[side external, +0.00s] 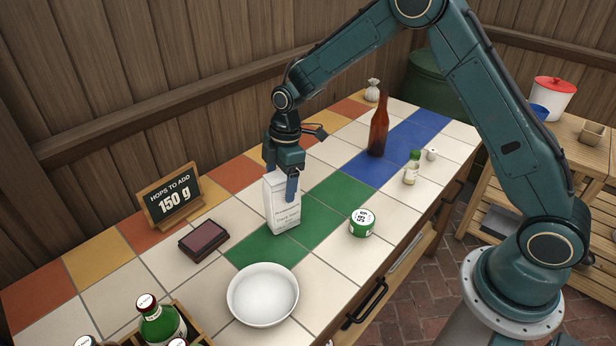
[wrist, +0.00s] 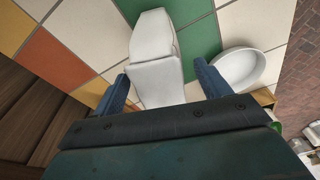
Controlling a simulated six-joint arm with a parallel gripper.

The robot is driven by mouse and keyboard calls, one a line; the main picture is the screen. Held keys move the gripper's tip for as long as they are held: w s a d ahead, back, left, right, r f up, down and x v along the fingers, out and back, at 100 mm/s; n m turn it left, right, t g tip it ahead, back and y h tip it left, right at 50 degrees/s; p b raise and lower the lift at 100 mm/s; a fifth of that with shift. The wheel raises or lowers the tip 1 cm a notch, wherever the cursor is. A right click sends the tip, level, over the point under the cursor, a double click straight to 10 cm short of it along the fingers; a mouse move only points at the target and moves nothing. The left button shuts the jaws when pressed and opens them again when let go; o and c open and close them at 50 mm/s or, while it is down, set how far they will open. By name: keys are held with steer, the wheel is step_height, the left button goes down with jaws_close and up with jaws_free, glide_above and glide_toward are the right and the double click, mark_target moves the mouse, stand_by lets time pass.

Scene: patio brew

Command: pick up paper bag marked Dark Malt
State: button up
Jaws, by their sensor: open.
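The white paper bag marked Dark Malt (side external: 284,212) stands upright on the tiled counter, at the edge of the green tiles. Its small printed label faces the side camera. My gripper (side external: 281,190) is over the top of the bag, pointing down, with one blue finger in front of the bag's upper part. In the wrist view the bag (wrist: 155,75) lies between the two open blue fingers of my gripper (wrist: 160,85). The far finger is mostly hidden in the side view.
A white bowl (side external: 263,295), a green-and-white tin (side external: 362,223) and a dark red pad (side external: 203,240) are near the bag. A chalkboard sign (side external: 172,200) stands left. A brown bottle (side external: 379,130) and small bottle (side external: 412,168) stand right. A bottle crate (side external: 207,332) is at front left.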

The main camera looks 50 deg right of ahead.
steer(key=shift+f, duration=0.55)
steer(key=shift+c, duration=0.3)
jaws_close()
